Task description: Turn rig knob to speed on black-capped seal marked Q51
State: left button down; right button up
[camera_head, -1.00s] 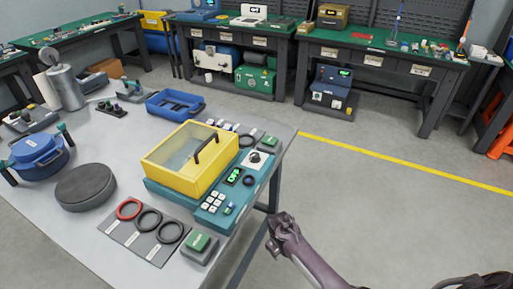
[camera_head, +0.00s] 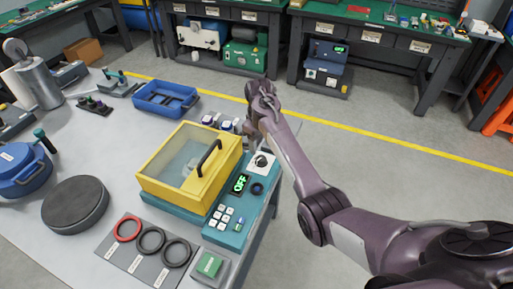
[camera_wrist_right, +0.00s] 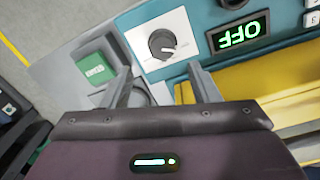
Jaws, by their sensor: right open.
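The test rig has a yellow lid (camera_head: 190,165) over a teal base. Its round black knob (camera_head: 261,160) sits on a white dial plate at the rig's right end. The knob also shows in the right wrist view (camera_wrist_right: 162,44), with its pointer line. The rig display (camera_head: 239,183) reads OFF. My right gripper (camera_wrist_right: 162,88) is open and empty, its fingers apart just short of the knob's dial plate. Small dark-capped pieces (camera_head: 208,120) stand behind the rig; their marks are too small to read, so I cannot pick out Q51. My left gripper is not in view.
A grey mat (camera_head: 150,257) holds one red and two black rings in front of the rig. A green button box (camera_head: 209,265) stands near the table edge; another green block (camera_wrist_right: 97,65) is beside the dial. A blue tray (camera_head: 166,98) lies behind.

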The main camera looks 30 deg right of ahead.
aim_at(262, 158)
jog(key=f, duration=0.2)
jog(key=s+f, duration=0.1)
jog(key=shift+s+f, duration=0.15)
jog(key=shift+f, duration=0.2)
jog(key=shift+w+f+p, duration=0.15)
jog(key=shift+f, duration=0.45)
jog(key=shift+w+f+p, duration=0.15)
jog(key=shift+f, duration=0.7)
jog(key=c, duration=1)
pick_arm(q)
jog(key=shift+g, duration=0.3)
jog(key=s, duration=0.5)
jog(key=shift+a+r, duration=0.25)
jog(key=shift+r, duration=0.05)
pick_arm(e)
jog(key=shift+o, duration=0.2)
